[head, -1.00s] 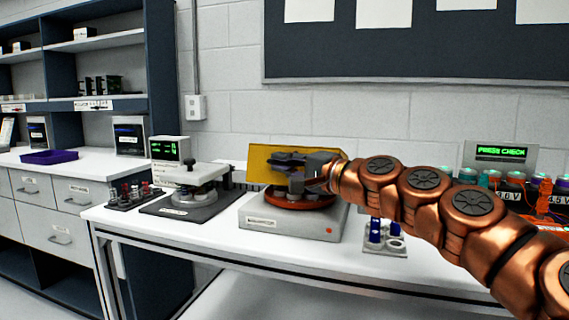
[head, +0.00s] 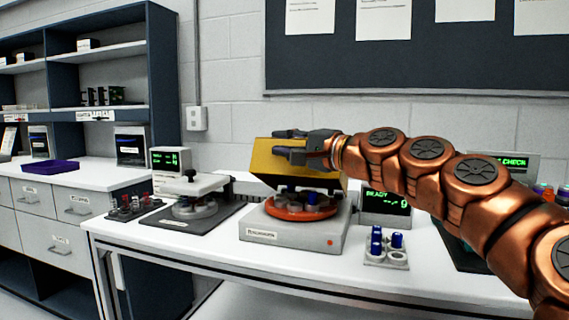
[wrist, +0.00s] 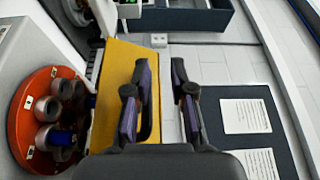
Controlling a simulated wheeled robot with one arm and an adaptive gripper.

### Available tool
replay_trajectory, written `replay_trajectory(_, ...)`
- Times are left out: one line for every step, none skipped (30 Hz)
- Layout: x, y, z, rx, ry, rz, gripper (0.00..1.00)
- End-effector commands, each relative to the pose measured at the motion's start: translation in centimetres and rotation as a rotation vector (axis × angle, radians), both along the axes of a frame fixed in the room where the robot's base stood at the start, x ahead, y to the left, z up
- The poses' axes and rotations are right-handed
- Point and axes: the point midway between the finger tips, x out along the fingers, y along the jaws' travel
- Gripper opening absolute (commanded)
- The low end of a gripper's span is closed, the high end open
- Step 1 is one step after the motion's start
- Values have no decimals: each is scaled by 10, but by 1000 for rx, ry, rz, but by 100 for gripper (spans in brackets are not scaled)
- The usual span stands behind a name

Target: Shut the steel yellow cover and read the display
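The yellow cover (head: 268,168) stands raised over the back of a grey machine (head: 285,236) with an orange-red turntable (head: 318,213). Below it, the turntable with its cups and a blue piece is in plain sight. My gripper (head: 275,145) is at the cover's upper edge, partly in front of it. In the wrist view, my gripper (wrist: 162,95) has its two fingers apart with nothing clamped between them. The yellow cover (wrist: 112,75) lies beside and behind the left finger; contact is unclear. A display (head: 386,203) right of the machine shows green "READY" and a 9, partly hidden by my arm.
A rack with blue-topped pieces (head: 386,247) stands in front of the display. Left are a white-lidded device (head: 193,190), a small green-lit display (head: 170,160) and a piece tray (head: 133,207). Another display (head: 510,162) sits behind my arm. Posters hang on the wall board (head: 420,60).

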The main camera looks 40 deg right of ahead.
Motion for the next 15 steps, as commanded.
replay_trajectory(1, 0, 7, 0, -1, 0, 23)
replay_trajectory(1, 0, 11, -1, -1, 0, 23)
replay_trajectory(0, 0, 16, -2, -1, -1, 23)
replay_trajectory(0, -1, 19, -2, 0, -1, 23)
replay_trajectory(0, -1, 22, -2, 0, -1, 23)
replay_trajectory(0, 0, 25, 0, 0, 0, 23)
replay_trajectory(0, 0, 27, 1, 0, 1, 23)
replay_trajectory(0, 0, 29, 1, 0, 1, 23)
replay_trajectory(0, 0, 31, 0, 0, 1, 23)
replay_trajectory(0, 0, 32, 0, 0, 1, 23)
replay_trajectory(0, 0, 33, 0, 0, 1, 23)
replay_trajectory(0, 0, 34, -1, 0, 0, 23)
replay_trajectory(0, 0, 35, -1, 0, 0, 23)
replay_trajectory(0, 1, 36, -1, 0, 0, 23)
replay_trajectory(0, 0, 36, -1, 0, 0, 23)
